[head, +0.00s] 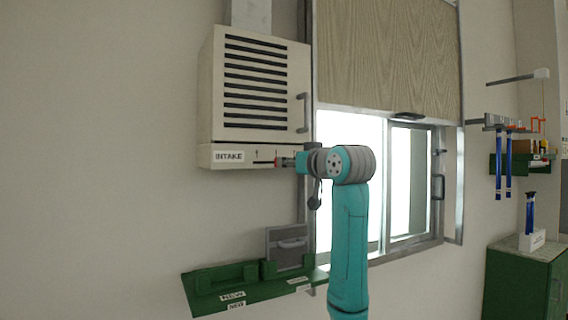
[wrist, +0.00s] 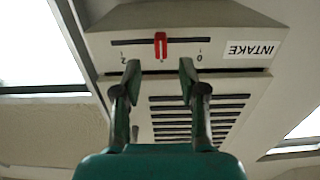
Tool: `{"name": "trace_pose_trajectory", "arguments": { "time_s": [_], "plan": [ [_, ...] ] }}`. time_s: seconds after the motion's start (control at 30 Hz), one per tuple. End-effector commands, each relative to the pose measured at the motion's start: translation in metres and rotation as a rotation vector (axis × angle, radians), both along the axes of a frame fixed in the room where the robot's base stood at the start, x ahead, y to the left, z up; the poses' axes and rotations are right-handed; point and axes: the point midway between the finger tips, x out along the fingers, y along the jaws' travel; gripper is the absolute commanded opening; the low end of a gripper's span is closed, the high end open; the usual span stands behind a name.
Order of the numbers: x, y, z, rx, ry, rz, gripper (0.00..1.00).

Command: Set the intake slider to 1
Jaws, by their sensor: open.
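The intake unit is a cream wall box with dark louvres and an INTAKE label (head: 229,157), which also shows upside down in the wrist view (wrist: 253,48). Its red slider knob (wrist: 160,45) stands about mid-track on a dark slot (wrist: 190,41), at the middle mark, between the 0 on the right and the 2 on the left. The middle numeral is hard to read. My gripper (wrist: 160,70) is open, its fingertips either side of the knob's line and apart from it in the picture. In the head view my gripper (head: 287,162) is close to the knob (head: 277,162).
A window (head: 385,190) with a half-lowered wooden shutter (head: 390,50) is right of the unit. A green wall tray (head: 215,299) with a grey handled panel (head: 288,248) is below. Blue rods (head: 508,165) hang at far right above a green cabinet (head: 525,285).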

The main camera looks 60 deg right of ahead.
Motion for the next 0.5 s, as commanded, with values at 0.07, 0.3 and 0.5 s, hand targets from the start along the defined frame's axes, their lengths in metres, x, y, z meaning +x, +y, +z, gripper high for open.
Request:
{"name": "trace_pose_trajectory", "arguments": {
  "time_s": [0.07,0.3,0.5],
  "plan": [
    [-0.015,0.008,0.001,-0.003,-0.001,-0.001,0.42],
    [-0.044,0.026,0.001,-0.002,-0.001,-0.001,0.42],
    [-0.052,0.031,0.0,0.0,0.0,0.0,0.42]
  ]
}}
